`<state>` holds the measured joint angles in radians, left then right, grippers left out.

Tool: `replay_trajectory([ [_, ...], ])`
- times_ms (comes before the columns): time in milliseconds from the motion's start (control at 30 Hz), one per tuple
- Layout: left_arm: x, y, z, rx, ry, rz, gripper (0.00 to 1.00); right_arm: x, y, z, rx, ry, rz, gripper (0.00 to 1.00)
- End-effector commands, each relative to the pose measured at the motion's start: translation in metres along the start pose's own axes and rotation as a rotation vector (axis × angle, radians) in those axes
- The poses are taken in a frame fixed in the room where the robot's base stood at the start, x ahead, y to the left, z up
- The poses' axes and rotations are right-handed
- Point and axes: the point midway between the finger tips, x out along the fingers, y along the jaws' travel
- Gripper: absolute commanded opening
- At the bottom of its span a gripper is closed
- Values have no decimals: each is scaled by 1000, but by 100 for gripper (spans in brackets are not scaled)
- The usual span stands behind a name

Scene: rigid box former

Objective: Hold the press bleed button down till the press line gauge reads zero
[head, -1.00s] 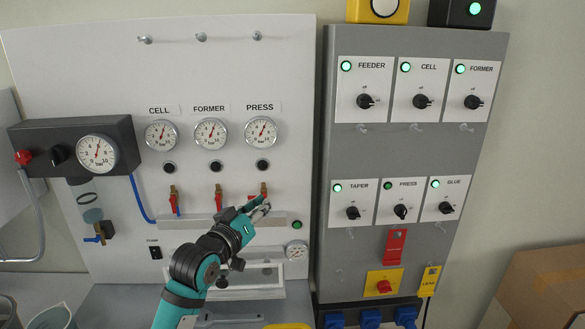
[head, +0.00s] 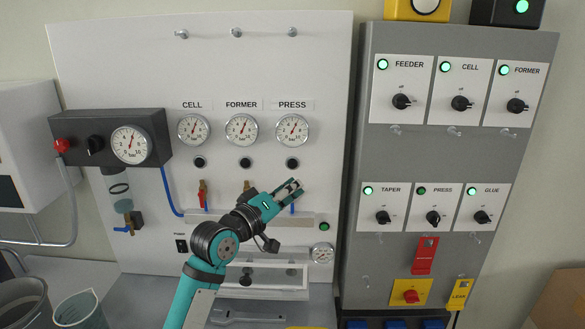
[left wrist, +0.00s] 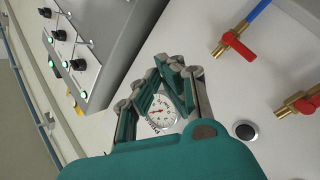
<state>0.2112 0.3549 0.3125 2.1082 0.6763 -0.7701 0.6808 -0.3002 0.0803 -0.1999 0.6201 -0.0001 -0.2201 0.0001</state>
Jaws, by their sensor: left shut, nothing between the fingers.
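The press line gauge (head: 292,130) is a round white dial under the PRESS label, its needle pointing up and to the right, off the low end. The black press bleed button (head: 292,163) sits just below it on the white panel. My left gripper (head: 295,187) is shut and empty, just below that button and in front of the PRESS valve; a gap shows between them. In the left wrist view the fingers (left wrist: 171,80) cover where the press button would be, with the gauge (left wrist: 161,112) partly visible between them. My right gripper is not in view.
CELL (head: 193,130) and FORMER (head: 241,130) gauges have similar black buttons below. Red-handled valves (left wrist: 235,47) stick out under the buttons. A grey switch cabinet (head: 455,155) stands at the right. A narrow ledge (head: 220,217) runs below the valves.

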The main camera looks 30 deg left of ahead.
Motion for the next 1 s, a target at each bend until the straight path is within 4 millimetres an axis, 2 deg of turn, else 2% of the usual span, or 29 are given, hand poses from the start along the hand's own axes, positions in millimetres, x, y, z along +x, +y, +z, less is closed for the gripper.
replay_trajectory([
  [233,29,-17,-14,1,1,0,0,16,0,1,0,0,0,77],
  [400,43,-23,-23,0,0,0,0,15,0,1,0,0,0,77],
  [600,49,-26,-26,1,-1,0,0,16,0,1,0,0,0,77],
  [1000,50,-26,-26,1,0,0,0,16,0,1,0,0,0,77],
])
